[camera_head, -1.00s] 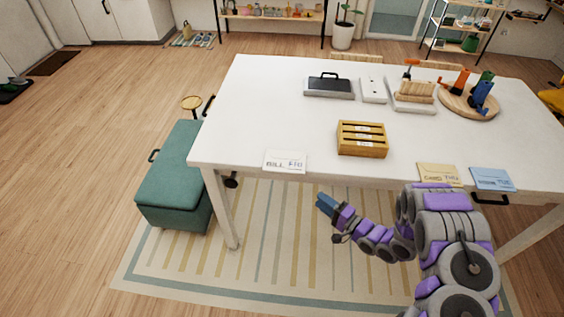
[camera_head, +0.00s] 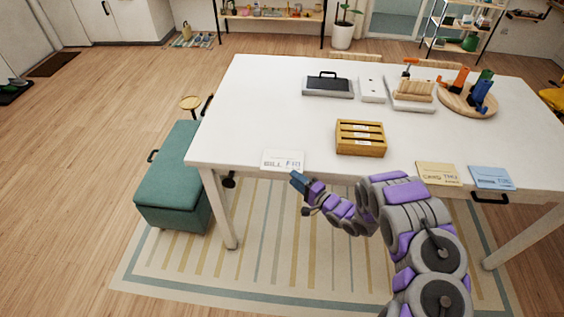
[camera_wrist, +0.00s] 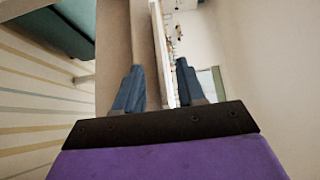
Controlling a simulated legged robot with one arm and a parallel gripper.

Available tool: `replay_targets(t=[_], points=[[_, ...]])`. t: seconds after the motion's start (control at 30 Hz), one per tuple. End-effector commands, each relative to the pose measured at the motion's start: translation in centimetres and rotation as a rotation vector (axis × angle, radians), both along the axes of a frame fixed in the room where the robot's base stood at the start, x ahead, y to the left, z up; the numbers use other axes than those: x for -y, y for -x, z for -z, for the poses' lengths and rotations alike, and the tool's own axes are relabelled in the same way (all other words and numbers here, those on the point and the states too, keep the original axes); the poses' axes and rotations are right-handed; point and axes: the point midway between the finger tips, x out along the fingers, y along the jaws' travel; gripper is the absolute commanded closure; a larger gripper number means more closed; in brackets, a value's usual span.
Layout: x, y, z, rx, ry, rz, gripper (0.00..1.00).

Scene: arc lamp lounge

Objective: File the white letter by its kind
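The white letter (camera_head: 283,160), marked BILL FRI, lies flat at the table's near edge on the left. My gripper (camera_head: 297,178) is just in front of and below that edge, close to the letter's right corner. In the wrist view its two blue fingers (camera_wrist: 158,88) stand apart. A thin pale strip shows between them; I cannot tell whether it is the letter or the table edge. A wooden sorter (camera_head: 360,150) with several labelled slots stands on the table right of the letter.
A tan letter (camera_head: 438,173) and a blue letter (camera_head: 491,177) lie along the near edge of the white table (camera_head: 240,110). A black-handled tray, pale boards and a round wooden stand are farther back. A green bench (camera_head: 173,180) is left.

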Motion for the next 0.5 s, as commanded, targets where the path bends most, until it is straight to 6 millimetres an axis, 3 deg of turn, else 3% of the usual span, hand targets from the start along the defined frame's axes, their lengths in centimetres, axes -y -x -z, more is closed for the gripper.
replay_targets(t=[0.2, 0.43, 0.5], points=[[-2.6, -1.9, 0.3, 0.0, 0.004, 0.0, 0.61], [-3.0, -2.1, 0.2, -0.001, 0.006, 0.001, 0.61], [-2.9, -2.2, 0.2, 0.0, 0.005, 0.001, 0.65]])
